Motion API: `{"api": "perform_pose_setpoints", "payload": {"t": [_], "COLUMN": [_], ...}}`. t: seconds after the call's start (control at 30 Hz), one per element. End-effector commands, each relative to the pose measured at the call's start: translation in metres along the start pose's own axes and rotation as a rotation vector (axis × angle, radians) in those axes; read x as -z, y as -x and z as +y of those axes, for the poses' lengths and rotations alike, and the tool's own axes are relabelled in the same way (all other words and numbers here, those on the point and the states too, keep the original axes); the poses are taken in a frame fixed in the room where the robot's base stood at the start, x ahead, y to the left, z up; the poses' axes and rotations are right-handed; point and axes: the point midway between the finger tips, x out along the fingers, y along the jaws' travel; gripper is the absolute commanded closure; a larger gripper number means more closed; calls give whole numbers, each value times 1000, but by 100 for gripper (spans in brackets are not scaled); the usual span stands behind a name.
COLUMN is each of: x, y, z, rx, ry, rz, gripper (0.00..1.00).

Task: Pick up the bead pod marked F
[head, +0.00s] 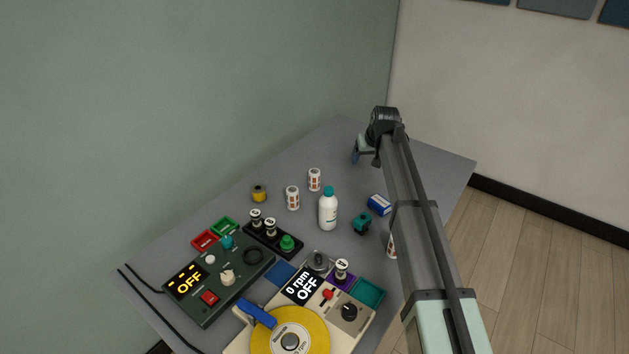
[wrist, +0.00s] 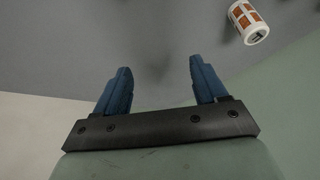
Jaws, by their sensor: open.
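White cylinders with orange-brown windows, which look like bead pods, stand on the grey table: one at the back (head: 314,179), one left of it (head: 292,197), and one partly hidden behind my arm (head: 391,246). No letter is readable on any, so I cannot tell which is F. My gripper (head: 357,157) is over the far part of the table, right of and apart from the back pod. In the wrist view its blue fingers (wrist: 160,85) are apart with nothing between them. One such pod (wrist: 248,22) shows at that view's upper right, outside the fingers.
A white bottle with a teal cap (head: 328,210) stands mid-table near the pods. A yellow spool (head: 259,193), a blue box (head: 379,205) and a teal item (head: 362,224) are nearby. Two control devices (head: 219,277) (head: 349,313) fill the front. The far table corner looks clear.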

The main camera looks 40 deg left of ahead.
Motion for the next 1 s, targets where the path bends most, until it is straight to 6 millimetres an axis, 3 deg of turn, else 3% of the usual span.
{"api": "perform_pose_setpoints", "payload": {"t": [0.03, 0.2, 0.4, 0.67, 1.0], "x": [8, 17, 21, 21, 19], "y": [3, 13, 22, 13, -40], "z": [-30, -102, -150, -161, -161], "rx": [3, 4, 2, 1, 1], "ry": [23, 76, 109, 117, 117], "rz": [-5, -25, -37, -41, -41], "gripper": [29, 29, 29, 29, 29]}}
